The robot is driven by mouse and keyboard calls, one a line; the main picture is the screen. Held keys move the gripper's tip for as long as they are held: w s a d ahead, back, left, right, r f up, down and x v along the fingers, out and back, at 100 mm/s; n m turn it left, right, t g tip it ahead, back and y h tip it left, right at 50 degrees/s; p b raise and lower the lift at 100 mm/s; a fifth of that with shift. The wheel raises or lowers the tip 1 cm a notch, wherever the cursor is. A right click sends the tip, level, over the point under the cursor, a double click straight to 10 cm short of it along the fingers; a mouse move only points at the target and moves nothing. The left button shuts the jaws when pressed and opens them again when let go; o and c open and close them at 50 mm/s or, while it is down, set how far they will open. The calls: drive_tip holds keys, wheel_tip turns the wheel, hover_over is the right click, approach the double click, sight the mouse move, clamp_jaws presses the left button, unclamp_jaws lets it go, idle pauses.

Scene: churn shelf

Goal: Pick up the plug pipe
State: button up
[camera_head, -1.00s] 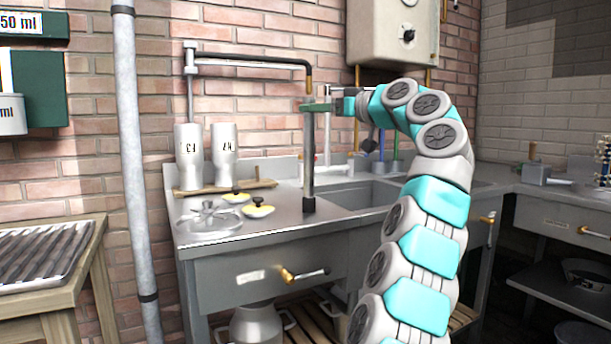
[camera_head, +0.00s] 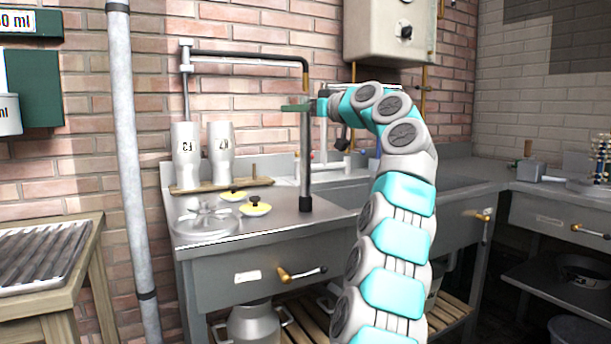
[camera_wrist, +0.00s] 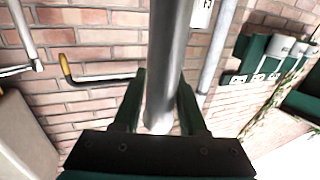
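The plug pipe (camera_head: 306,160) is a grey upright tube with a black foot. In the head view its foot meets the metal worktop just left of the sink basin. My gripper (camera_head: 297,107), with dark green fingers, is level with the pipe's upper part, just below the brass-ended wall pipe. In the wrist view the plug pipe (camera_wrist: 163,85) passes between the two fingers (camera_wrist: 160,98). The fingers look spread on either side of it, and I see no clear grip. The contact is partly hidden.
Two white containers (camera_head: 186,155) stand on a board at the back left. Yellow discs (camera_head: 256,209) and a metal lid (camera_head: 205,217) lie on the worktop. A bent wall pipe (camera_head: 250,56) hangs above. A vertical conduit (camera_head: 128,150) stands at left.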

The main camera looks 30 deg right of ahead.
clamp_jaws()
idle(1.0)
